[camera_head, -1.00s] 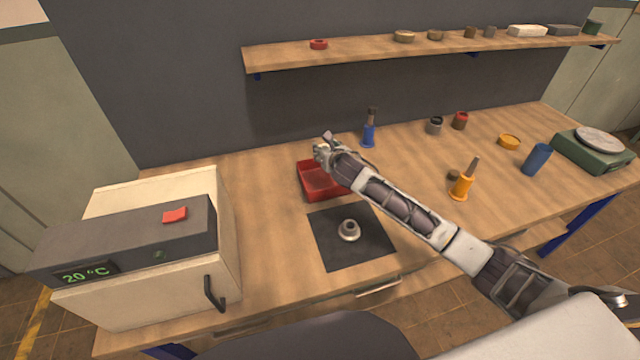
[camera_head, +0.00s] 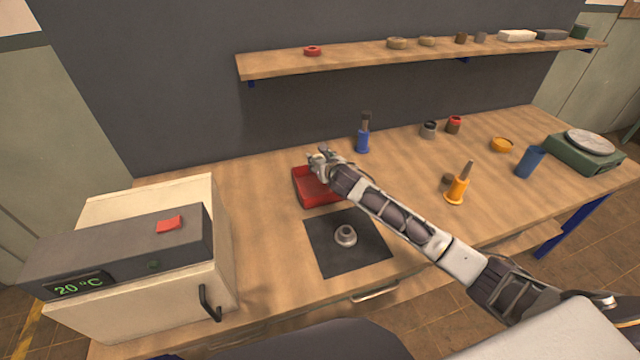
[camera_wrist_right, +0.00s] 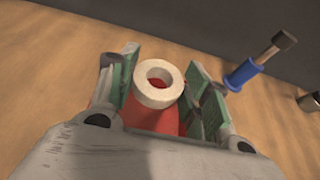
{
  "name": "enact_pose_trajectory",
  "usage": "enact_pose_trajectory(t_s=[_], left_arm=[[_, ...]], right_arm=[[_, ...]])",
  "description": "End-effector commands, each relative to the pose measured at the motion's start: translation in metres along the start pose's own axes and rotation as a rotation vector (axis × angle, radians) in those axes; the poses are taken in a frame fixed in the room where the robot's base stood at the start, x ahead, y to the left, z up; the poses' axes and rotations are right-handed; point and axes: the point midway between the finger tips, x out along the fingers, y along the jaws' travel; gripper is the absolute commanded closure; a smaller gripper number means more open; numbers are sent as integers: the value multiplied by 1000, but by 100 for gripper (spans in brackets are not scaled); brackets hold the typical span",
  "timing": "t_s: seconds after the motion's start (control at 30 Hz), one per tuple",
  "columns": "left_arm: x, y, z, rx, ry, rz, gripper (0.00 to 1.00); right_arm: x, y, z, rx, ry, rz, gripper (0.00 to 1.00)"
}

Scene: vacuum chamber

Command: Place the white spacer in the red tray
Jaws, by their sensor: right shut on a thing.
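The white spacer (camera_wrist_right: 158,97), a thick ring with a round hole, sits between the fingers of my right gripper (camera_wrist_right: 160,88) in the right wrist view. The gripper is shut on it. In the head view my right gripper (camera_head: 322,158) is over the back part of the red tray (camera_head: 318,196); the spacer cannot be made out there. Red of the tray (camera_wrist_right: 160,118) shows below the spacer in the wrist view. My left gripper is not in view.
A dark mat (camera_head: 330,258) with a grey flanged part (camera_head: 345,236) lies in front of the tray. A blue-handled tool (camera_head: 363,138) stands behind it to the right. A white oven-like box (camera_head: 150,260) is at the left. A shelf (camera_head: 360,56) runs above.

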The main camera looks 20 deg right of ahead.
Motion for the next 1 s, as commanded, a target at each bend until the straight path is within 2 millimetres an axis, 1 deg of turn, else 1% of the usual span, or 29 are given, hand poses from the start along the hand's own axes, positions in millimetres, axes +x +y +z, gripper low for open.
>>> enact_pose_trajectory(t_s=[0.03, 0.1, 0.3, 0.43, 0.6, 0.77, 0.87, 1.0], left_arm=[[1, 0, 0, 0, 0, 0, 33], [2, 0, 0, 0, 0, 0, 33], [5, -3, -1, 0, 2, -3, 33], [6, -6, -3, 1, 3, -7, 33], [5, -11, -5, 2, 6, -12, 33], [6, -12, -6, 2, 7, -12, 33], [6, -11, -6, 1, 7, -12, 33], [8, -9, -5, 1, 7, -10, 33]], right_arm=[[3, 1, -8, 2, 4, 1, 74], [6, 1, -18, 2, 4, 2, 74], [16, 1, -40, 1, 3, 0, 74], [18, 1, -46, 1, 1, 2, 74], [19, 1, -46, 0, 0, 1, 74], [19, 1, -46, 0, 1, 1, 74], [20, 1, -51, 1, 2, 1, 74], [26, 1, -64, 3, 3, 1, 74]])
